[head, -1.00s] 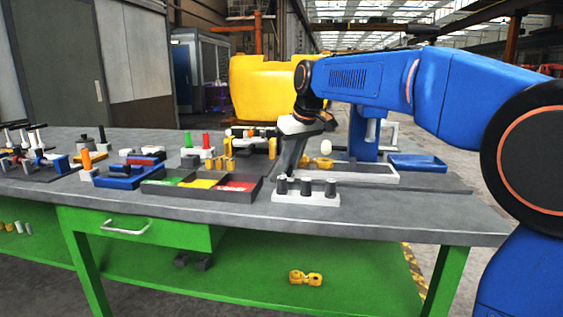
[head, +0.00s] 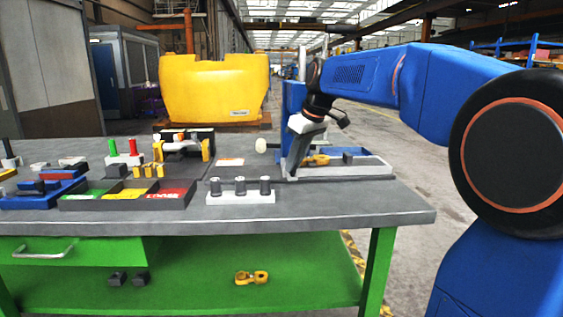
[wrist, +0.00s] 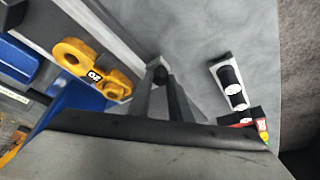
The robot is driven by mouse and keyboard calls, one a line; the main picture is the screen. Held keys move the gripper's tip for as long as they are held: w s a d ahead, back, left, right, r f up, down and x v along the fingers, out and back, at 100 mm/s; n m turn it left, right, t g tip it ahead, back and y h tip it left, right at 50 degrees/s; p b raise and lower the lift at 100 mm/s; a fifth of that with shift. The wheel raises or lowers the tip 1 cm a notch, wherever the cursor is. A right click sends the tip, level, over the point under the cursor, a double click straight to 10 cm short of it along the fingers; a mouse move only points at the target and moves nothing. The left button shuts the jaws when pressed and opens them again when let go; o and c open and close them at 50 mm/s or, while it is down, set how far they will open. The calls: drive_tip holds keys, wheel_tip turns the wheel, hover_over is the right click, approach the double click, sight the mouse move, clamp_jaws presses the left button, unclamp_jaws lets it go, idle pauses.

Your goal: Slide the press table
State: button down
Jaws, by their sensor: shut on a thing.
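The press table is a light grey sliding plate (head: 352,171) at the foot of the blue press column (head: 293,112), on the right of the bench. A yellow two-ring casting (head: 316,160) lies on it; it also shows in the wrist view (wrist: 97,68) with a dark label. My gripper (head: 290,176) is low at the table's left end, in front of the column. In the wrist view my gripper (wrist: 164,92) is shut around a small grey upright piece, apparently the table's handle. Its lower part is hidden by the fingers.
A light rack with three dark pegs (head: 240,196) stands close, at the bench's front. A three-colour tray (head: 128,196) is farther left. A blue tray (head: 361,152) sits behind the table. A yellow casting (head: 251,278) lies on the green lower shelf.

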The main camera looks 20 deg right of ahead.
drive_tip(key=shift+s+d, duration=0.1)
drive_tip(key=shift+d, duration=0.15)
drive_tip(key=c, duration=1.6)
unclamp_jaws()
drive_tip(key=shift+d, duration=0.2)
drive_tip(key=shift+r, duration=0.1)
drive_tip(key=v, duration=1.7)
drive_tip(key=shift+s+r, duration=0.1)
drive_tip(key=shift+s, duration=0.05)
